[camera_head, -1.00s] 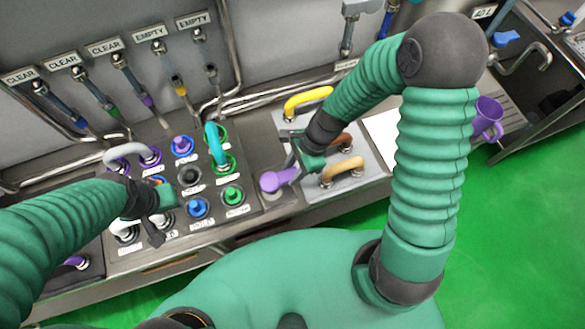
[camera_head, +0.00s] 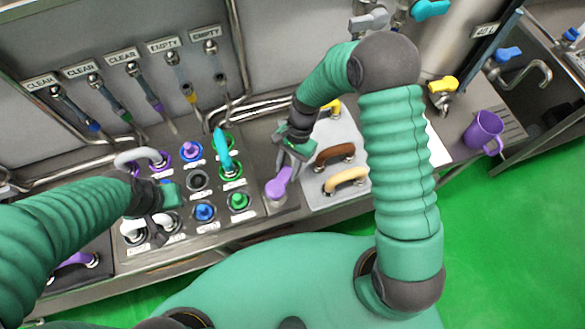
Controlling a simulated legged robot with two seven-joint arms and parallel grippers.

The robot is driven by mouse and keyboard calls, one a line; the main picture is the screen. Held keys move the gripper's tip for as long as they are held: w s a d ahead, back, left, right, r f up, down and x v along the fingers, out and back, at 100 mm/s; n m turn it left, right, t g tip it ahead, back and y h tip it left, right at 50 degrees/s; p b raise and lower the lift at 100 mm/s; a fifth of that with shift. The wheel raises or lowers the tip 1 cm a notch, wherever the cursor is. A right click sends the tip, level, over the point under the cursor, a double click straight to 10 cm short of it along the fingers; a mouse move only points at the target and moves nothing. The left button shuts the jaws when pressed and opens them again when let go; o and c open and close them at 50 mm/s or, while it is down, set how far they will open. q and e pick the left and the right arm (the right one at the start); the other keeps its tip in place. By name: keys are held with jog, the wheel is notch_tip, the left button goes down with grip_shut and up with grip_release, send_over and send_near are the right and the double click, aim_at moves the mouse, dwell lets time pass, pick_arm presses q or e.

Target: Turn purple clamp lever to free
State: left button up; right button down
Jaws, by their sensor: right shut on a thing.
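The purple clamp lever (camera_head: 278,188) stands at the right edge of the port panel. Its round base is nearer to me, and its handle points away from me and slightly right. My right gripper (camera_head: 289,160) is shut on the handle's far end, and its fingers hide that tip. My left gripper (camera_head: 168,208) is over the left part of the panel, by the white fittings, away from the lever. Its fingers are dark and small there, and I cannot tell if they are open.
The port panel (camera_head: 222,208) holds several coloured ports and a teal hose bend (camera_head: 222,150). A grey plate right of the lever carries a brown handle (camera_head: 335,152) and a tan handle (camera_head: 346,179). A purple mug (camera_head: 484,133) stands far right. Labelled hoses hang behind.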

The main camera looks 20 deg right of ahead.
jog(key=n, duration=0.1)
jog(key=w+a+n, duration=0.1)
jog(key=shift+w+a+r+n+g+h, duration=0.1)
jog(key=shift+w+a+n+g+h, duration=0.1)
jog(key=shift+a+n+g+h, duration=0.15)
jog(key=n, duration=0.1)
jog(key=a+n+h, duration=0.1)
jog(key=n, duration=0.1)
jog(key=shift+w, duration=0.35)
jog(key=a+n, duration=0.1)
jog(key=n+h+b, duration=0.1)
jog(key=n, duration=0.1)
jog(key=shift+w+a+g, duration=0.2)
jog(key=shift+a+g, duration=0.15)
jog(key=shift+a, duration=0.05)
jog(key=shift+a+n+h, duration=0.5)
jog(key=shift+n+h, duration=0.05)
jog(key=shift+n, duration=0.3)
jog(key=shift+s, duration=0.1)
jog(key=c, duration=1.1)
grip_release()
jog(key=shift+c, duration=0.2)
jog(key=shift+o, duration=0.9)
jog(key=shift+s, duration=0.1)
